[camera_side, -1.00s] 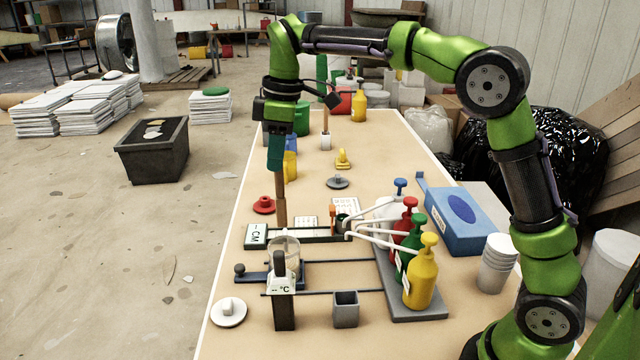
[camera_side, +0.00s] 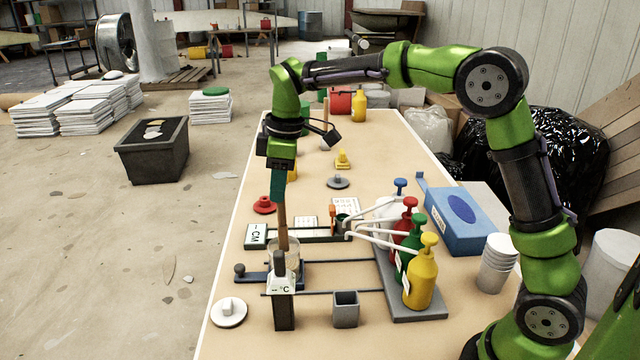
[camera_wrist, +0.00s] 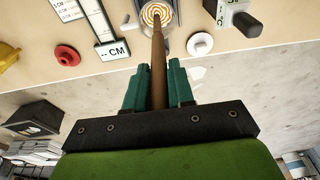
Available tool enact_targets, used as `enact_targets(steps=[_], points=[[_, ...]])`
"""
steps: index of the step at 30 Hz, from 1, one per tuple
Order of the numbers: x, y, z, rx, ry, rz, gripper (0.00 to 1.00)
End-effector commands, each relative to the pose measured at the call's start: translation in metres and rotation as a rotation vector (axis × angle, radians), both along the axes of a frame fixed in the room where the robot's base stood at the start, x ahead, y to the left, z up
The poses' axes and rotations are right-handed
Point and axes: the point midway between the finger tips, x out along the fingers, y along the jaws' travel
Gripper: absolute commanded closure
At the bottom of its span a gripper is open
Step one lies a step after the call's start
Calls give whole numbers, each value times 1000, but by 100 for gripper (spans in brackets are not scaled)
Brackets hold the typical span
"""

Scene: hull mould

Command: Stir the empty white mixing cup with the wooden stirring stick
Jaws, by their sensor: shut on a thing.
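My gripper (camera_side: 278,185) points down with teal fingers shut on the wooden stirring stick (camera_side: 283,228). In the wrist view the stick (camera_wrist: 158,70) runs from between the fingers (camera_wrist: 158,88) to the cup. The mixing cup (camera_side: 296,250) looks clear or whitish and stands behind the °C display post. The stick's lower end is at or inside its mouth; the post hides part of it in the side view. In the wrist view the cup (camera_wrist: 170,14) is cut by the top edge and shows orange and white rings inside.
The °C post (camera_side: 284,300) stands just in front of the cup. Pump bottles in several colours, such as the yellow one (camera_side: 422,275), stand to the right with white spouts. A grey square cup (camera_side: 346,310), a white lidded disc (camera_side: 229,312) and a red knob (camera_side: 264,205) are nearby.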

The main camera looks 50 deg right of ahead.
Motion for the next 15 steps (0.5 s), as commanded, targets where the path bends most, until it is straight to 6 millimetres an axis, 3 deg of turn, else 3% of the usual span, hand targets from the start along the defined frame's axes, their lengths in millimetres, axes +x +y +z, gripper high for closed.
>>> enact_targets(steps=[15], points=[[0,0,-50,1,2,0,100]])
